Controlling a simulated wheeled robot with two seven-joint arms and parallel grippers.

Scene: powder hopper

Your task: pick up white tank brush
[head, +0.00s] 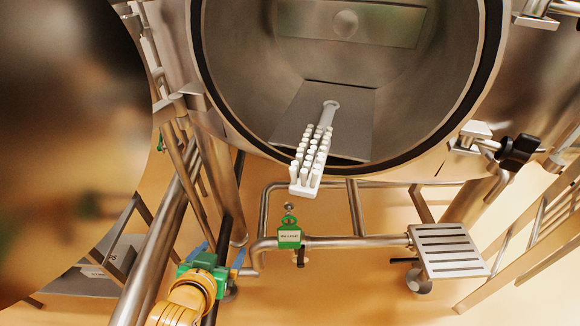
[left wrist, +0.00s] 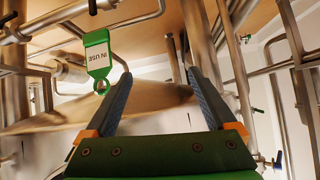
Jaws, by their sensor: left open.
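The white tank brush (head: 328,114) lies in the round opening of the steel hopper (head: 240,60). Its handle points inward, and its head with several upright white tufts reaches out over the lower rim. My left gripper (head: 218,254) is below and left of the opening in the head view, well apart from the brush. It is open, with nothing between its blue fingers. In the left wrist view the two fingers (left wrist: 160,80) stand apart, and the brush does not show. My right gripper is not in view.
A green IN USE tag (head: 289,237) hangs by the pipe below the opening, and shows in the left wrist view (left wrist: 97,55). A slatted step (head: 446,250) is at right. Steel pipes stand around my left arm. A large blurred round shape (head: 70,130) covers the left.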

